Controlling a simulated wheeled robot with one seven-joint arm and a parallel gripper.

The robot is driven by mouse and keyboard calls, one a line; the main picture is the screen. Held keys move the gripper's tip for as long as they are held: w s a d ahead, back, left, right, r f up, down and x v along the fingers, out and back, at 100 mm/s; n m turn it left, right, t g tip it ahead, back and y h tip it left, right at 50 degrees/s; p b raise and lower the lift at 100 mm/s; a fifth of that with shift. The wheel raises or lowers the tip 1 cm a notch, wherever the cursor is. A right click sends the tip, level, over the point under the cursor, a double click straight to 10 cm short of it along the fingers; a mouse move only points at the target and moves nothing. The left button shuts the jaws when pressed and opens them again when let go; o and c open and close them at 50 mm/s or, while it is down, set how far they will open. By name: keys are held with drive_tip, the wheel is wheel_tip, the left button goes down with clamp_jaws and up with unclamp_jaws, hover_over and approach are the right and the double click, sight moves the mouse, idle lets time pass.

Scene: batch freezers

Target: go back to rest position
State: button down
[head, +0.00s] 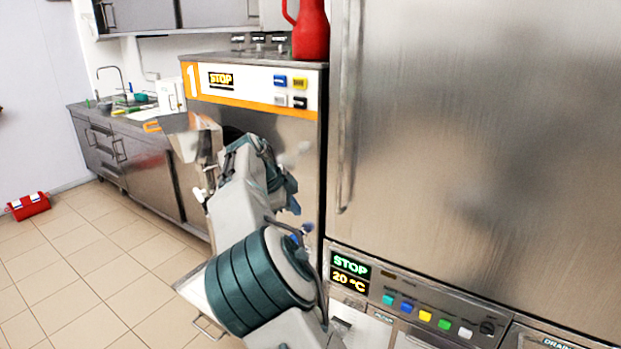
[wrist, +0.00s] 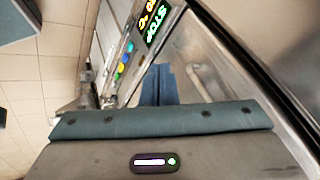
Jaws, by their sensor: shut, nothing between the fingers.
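My gripper (wrist: 158,82) shows in the wrist view as two blue fingers pressed together, with nothing held between them. Beyond the fingertips are a steel surface and a control panel (wrist: 133,50) with a lit STOP display. In the head view my arm is folded up in front of the batch freezer marked 1 (head: 250,90), whose display also reads STOP. My fingertips cannot be made out clearly in the head view, as arm links cover that area.
A large steel door (head: 480,140) fills the right, above a panel (head: 425,312) reading STOP and 20 °C. A red jug (head: 311,35) stands on the freezer. A steel counter (head: 140,130) runs along the back left. A red box (head: 29,206) lies on the tiled floor, otherwise clear at left.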

drive_tip(key=s+d+r+n+g+y, duration=0.1)
drive_tip(key=s+d+n+y, duration=0.15)
drive_tip(key=s+d, duration=0.6)
drive_tip(key=s+d+n+g+y, duration=0.15)
drive_tip(key=s+d+n, duration=0.3)
drive_tip(key=d, duration=0.65)
drive_tip(key=s+d+f+n, duration=0.1)
drive_tip(key=s+n, duration=0.4)
drive_tip(key=s, duration=0.7)
drive_tip(key=s+d+f+n+t+y, duration=0.1)
drive_tip(key=s+n, duration=0.5)
drive_tip(key=s, duration=0.7)
wheel_tip(320, 180, down, 2)
drive_tip(key=shift+d+f, duration=0.25)
drive_tip(key=shift+d, duration=0.45)
